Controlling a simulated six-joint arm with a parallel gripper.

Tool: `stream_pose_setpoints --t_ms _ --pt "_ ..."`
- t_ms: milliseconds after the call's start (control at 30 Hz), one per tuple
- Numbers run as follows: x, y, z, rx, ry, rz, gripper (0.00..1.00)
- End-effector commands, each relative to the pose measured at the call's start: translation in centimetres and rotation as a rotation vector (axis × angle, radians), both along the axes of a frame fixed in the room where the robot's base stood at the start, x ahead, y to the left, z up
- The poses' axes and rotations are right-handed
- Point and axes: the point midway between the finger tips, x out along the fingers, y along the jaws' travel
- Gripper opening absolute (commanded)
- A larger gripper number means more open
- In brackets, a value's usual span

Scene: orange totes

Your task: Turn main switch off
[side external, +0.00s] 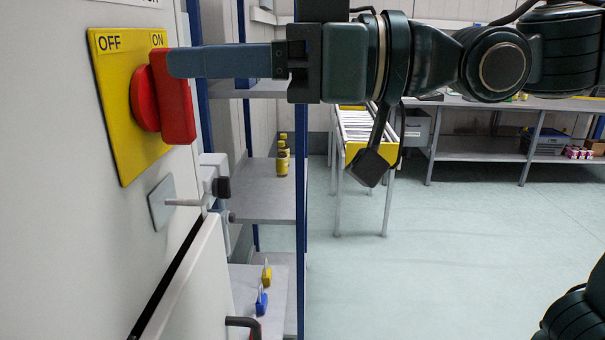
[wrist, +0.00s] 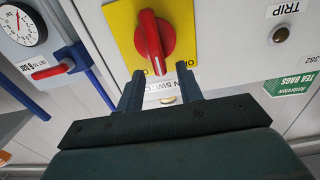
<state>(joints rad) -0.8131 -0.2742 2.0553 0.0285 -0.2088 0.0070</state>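The main switch is a red rotary handle (side external: 173,115) on a yellow plate (side external: 118,120) marked OFF at top left and ON at top right. The handle stands roughly upright, its upper end near ON. In the wrist view the red handle (wrist: 154,40) sits on the yellow plate (wrist: 122,22). My gripper (wrist: 160,71) is open, and the handle's near end shows between its fingertips with gaps on both sides. In the side view my gripper (side external: 180,62) comes in level from the right, a finger overlapping the handle's upper end. Contact cannot be told.
A small grey plate with a lever (side external: 163,203) sits below the switch. A white panel (side external: 195,290) juts out underneath. Shelves (side external: 265,195) with small items stand behind. The wrist view shows a dial gauge (wrist: 20,25) and a red-handled valve (wrist: 53,70) at left.

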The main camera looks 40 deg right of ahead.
Motion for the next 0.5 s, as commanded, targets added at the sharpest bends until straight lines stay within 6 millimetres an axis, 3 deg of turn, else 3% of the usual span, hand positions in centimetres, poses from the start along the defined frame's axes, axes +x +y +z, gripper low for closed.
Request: stream_pose_setpoints --t_ms 500 --pt "1.6 1.6 0.0 0.001 -0.001 0.0 0.36"
